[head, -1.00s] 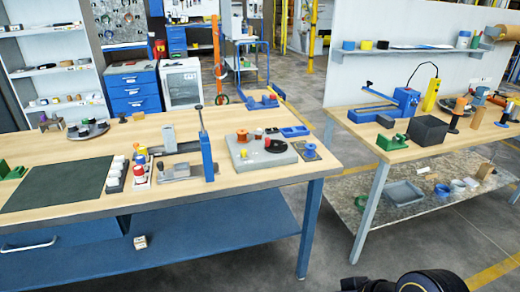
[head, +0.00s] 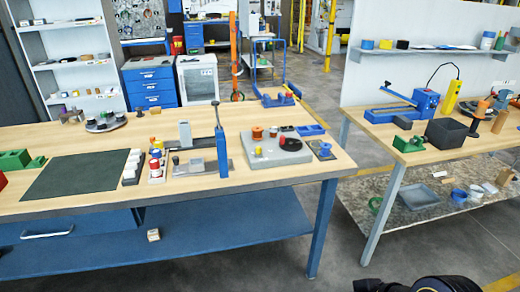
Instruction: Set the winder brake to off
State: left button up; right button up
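A grey block (head: 258,159) stands on the left bench, with orange spools (head: 257,132) and a black disc (head: 290,144) on top; it may be the winder, but I cannot tell for sure. Left of it is a fixture with a tall blue upright (head: 222,152) and a dark lever top. No brake control or its setting can be made out at this size. Neither of my grippers shows; only a dark part of my own body is at the bottom edge.
The left bench (head: 95,210) also holds a dark green mat (head: 70,176), white containers (head: 133,167) and a round tray (head: 105,124). A right bench (head: 362,124) carries a blue tool (head: 424,102) and a black box (head: 446,133). Open floor lies between the benches.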

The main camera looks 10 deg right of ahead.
aim_at(258, 154)
jog(key=i+l+u, duration=0.1)
jog(key=i+u, duration=0.15)
jog(key=i, duration=0.25)
jog(key=i+l+u, duration=0.2)
jog(key=i, duration=0.3)
